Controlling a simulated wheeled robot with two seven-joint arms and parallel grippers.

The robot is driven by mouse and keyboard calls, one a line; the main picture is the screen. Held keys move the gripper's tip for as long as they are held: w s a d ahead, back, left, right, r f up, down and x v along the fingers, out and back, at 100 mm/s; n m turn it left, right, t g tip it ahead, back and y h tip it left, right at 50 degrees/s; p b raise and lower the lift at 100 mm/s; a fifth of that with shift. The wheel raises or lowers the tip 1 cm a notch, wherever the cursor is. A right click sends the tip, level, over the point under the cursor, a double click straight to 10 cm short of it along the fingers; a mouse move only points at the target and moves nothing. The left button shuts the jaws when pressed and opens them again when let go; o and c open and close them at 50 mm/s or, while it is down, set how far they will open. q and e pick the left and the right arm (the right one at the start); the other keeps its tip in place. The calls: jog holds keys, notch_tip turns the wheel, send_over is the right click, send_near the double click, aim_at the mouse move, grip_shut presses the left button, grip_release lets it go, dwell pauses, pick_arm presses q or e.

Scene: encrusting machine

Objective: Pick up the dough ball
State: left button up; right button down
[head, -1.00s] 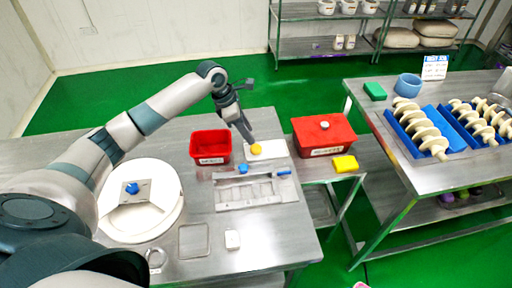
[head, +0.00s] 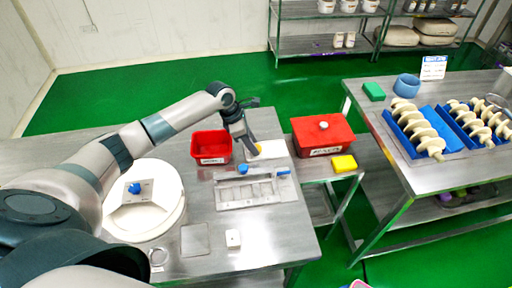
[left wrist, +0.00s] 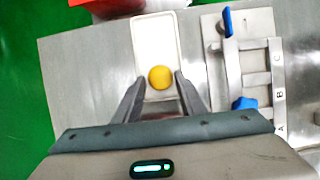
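The dough ball (left wrist: 160,77) is yellow and round and rests on a white tray (left wrist: 156,30). In the head view the dough ball (head: 257,149) is mostly hidden by my left gripper (head: 255,150). In the left wrist view my left gripper (left wrist: 156,82) is open, with one finger on each side of the ball near their tips. I see small gaps between fingers and ball. My right gripper is not in view.
A metal frame with blue handles (head: 251,192) lies just beside the tray. An open red bin (head: 210,147) stands left of it, and a lidded red box (head: 322,136) right. A yellow block (head: 344,163) lies near that box. A white round device (head: 146,222) stands at the left.

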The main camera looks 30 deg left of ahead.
pick_arm(q)
jog(key=shift+w+d+f, duration=0.15)
jog(key=shift+d+f, duration=0.1)
jog(key=shift+f, duration=0.4)
jog(key=c, duration=0.7)
jog(key=shift+o, duration=0.2)
jog(key=shift+r, duration=0.1)
jog(key=shift+r, duration=0.45)
jog(key=r, duration=0.1)
jog(key=r+b, duration=0.1)
jog(key=r, duration=0.1)
jog(key=shift+d+r, duration=0.15)
jog(key=shift+d, duration=0.2)
jog(key=s+d+r+b, duration=0.1)
jog(key=d+r+b, duration=0.1)
jog(key=d+r, duration=0.4)
jog(key=d, duration=0.5)
jog(key=shift+s+r, duration=0.35)
